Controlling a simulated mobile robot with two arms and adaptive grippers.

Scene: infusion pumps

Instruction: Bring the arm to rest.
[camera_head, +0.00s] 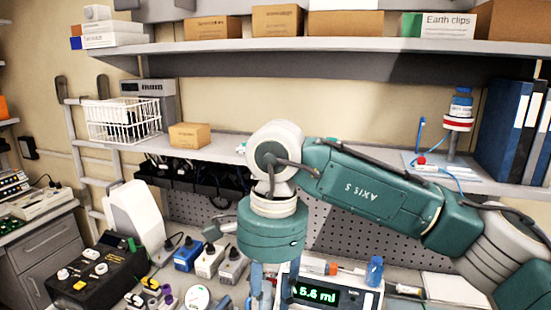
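My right arm comes in from the right, a green and white arm marked AXIS 5. It bends down at its wrist in the middle of the view. My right gripper (274,289) points down over the bench, just left of the pump display. Its two blue fingers stand apart, but their tips are at or past the bottom edge. I cannot tell whether anything is between them. An infusion pump (340,301) with a green display reading 5.6 ml stands beside and partly behind the gripper. My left gripper is not in view.
A black box with knobs (92,275) and a white device (138,218) stand at the left. Small blue and white boxes (208,259) sit left of the gripper. A blue-capped bottle (374,270) stands right of it. Shelves above hold cartons (278,20), a wire basket (124,120) and binders (503,115).

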